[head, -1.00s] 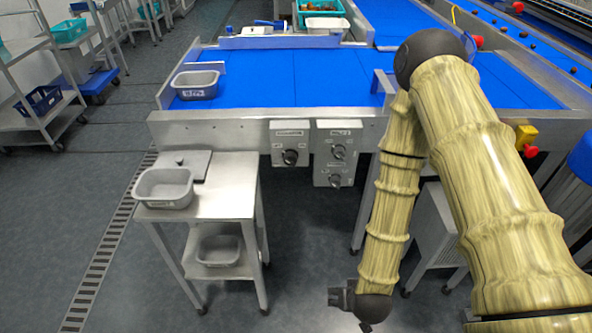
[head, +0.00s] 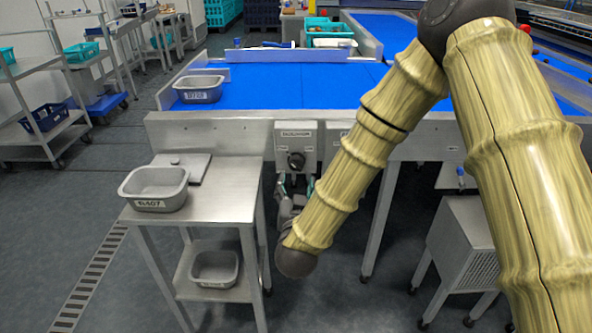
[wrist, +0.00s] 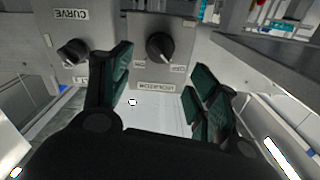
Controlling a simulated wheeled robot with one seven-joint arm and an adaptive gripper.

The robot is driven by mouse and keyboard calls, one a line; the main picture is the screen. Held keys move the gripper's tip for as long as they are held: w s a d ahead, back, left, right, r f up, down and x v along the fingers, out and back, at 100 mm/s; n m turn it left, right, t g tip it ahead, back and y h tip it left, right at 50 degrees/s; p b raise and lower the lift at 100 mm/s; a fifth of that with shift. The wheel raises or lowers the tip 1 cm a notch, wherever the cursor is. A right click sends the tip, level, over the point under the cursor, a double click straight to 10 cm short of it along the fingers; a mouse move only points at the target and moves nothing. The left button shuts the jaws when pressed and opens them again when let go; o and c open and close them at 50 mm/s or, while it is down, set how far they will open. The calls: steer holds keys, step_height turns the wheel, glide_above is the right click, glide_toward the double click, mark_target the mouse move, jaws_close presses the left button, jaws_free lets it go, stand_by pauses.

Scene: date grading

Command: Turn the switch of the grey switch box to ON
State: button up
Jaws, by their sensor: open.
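A grey switch box (head: 296,138) with one black rotary knob (head: 296,160) hangs on the front of the blue-topped conveyor. In the wrist view the knob (wrist: 160,46) shows upside down, with a small label at each side and a larger label plate at the picture's lower edge of the box. Its white mark seems to point toward the lower-right label, likely OFF. My gripper (head: 294,184) is just below the knob in the head view. In the wrist view my gripper (wrist: 163,76) has its green-padded fingers spread apart, empty, with the knob beyond and between them, apart from them.
A second grey box (wrist: 74,48), labelled CURVE, is beside it, mostly hidden by my arm in the head view. A steel table (head: 220,195) with a grey tub (head: 155,203) stands close left of my gripper. A steel cabinet (head: 465,245) stands at the right.

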mark_target(296, 167)
steer(key=w, duration=0.9)
steer(key=shift+w+b, duration=0.3)
steer(key=shift+b, duration=0.05)
steer(key=c, duration=1)
